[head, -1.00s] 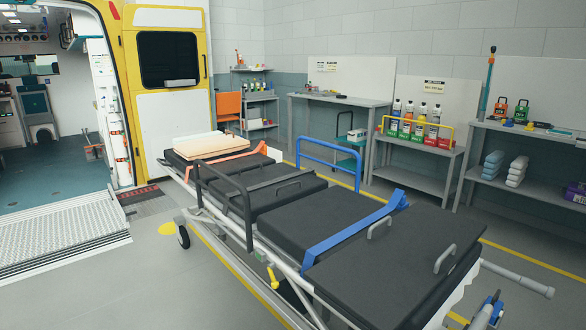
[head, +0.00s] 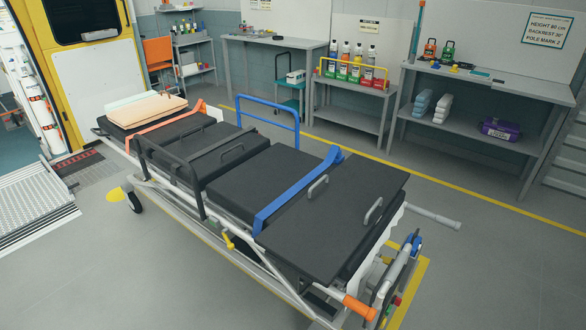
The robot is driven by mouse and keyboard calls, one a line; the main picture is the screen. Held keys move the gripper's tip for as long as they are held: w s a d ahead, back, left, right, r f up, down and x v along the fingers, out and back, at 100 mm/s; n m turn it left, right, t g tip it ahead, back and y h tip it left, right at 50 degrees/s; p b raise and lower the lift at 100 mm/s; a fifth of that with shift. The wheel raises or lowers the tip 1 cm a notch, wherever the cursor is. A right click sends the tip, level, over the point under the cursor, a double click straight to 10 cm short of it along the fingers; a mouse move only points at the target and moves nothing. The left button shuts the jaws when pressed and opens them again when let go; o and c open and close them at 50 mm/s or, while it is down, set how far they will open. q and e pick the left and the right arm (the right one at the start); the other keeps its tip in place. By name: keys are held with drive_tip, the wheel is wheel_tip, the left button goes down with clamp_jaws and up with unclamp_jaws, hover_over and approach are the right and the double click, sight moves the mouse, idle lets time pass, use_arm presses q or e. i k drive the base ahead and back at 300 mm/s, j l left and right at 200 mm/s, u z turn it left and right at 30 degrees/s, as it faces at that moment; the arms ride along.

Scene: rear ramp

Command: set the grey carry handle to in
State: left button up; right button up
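The grey carry handle (head: 434,217) is a grey tube at the near right end of the stretcher (head: 300,215). It sticks out to the right past the stretcher's end, over the floor. A second carry handle with an orange grip (head: 360,307) sticks out at the same end, nearer to me. The stretcher has black pads, a blue strap (head: 298,190) and an orange strap (head: 168,129). Neither of my grippers is in view.
A blue side rail (head: 268,103) stands up on the far side and a dark rail (head: 172,150) on the near side. Workbenches (head: 490,82) line the back wall. The floor right of the stretcher is clear. A ramp (head: 35,197) lies at the left.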

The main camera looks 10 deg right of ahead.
sight(441, 219)
drive_tip(key=z, duration=0.9)
